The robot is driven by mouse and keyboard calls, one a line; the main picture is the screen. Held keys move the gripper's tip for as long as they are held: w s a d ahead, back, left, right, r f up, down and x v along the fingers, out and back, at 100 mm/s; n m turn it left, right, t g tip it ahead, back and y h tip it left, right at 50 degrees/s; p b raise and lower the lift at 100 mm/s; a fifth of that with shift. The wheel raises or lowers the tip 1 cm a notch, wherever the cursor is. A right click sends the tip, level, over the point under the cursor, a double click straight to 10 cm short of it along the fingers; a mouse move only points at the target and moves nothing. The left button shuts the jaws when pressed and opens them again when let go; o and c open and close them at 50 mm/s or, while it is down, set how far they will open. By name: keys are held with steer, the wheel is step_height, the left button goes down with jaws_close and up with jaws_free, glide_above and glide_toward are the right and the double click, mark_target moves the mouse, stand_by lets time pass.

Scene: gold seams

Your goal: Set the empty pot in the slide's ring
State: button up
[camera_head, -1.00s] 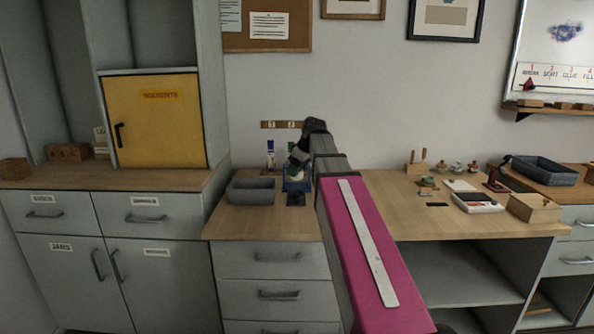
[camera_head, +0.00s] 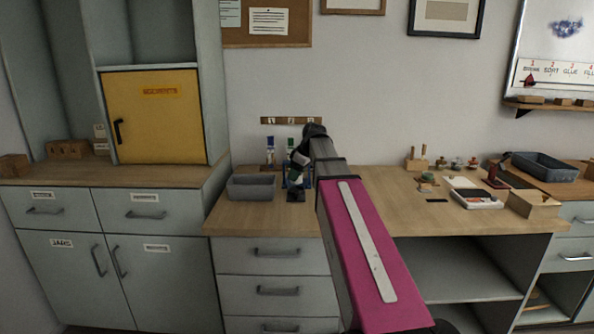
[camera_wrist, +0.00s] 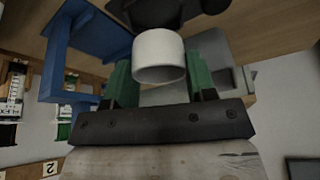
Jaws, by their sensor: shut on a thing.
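The pot (camera_wrist: 158,47) is a small white cylinder in the wrist view, held between the two green fingers of my gripper (camera_wrist: 160,72). Its open rim faces the camera, and no contents show. A blue frame (camera_wrist: 88,40) stands just left of the pot. A dark piece (camera_wrist: 168,14) lies right behind the pot; I cannot tell if it is the slide's ring or whether the pot touches it. In the head view, my gripper (camera_head: 298,178) is small and partly hidden over the left worktop, with blue and black parts around it.
A grey bin (camera_head: 251,187) stands left of my gripper on the worktop (camera_head: 262,219). Bottles (camera_head: 270,152) stand behind it under a numbered strip (camera_head: 290,120). A white tray (camera_head: 478,199) and a wooden box (camera_head: 534,204) lie far right. The worktop's front is clear.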

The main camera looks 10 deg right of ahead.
steer(key=shift+f, duration=0.65)
steer(key=shift+f, duration=1.35)
stand_by(2.9)
steer(key=o, duration=1)
steer(key=shift+s, duration=0.1)
steer(key=shift+v, duration=2.45)
steer(key=shift+r, duration=0.15)
steer(key=v, duration=1)
steer(key=shift+d+r, duration=0.15)
steer(key=shift+r, duration=0.15)
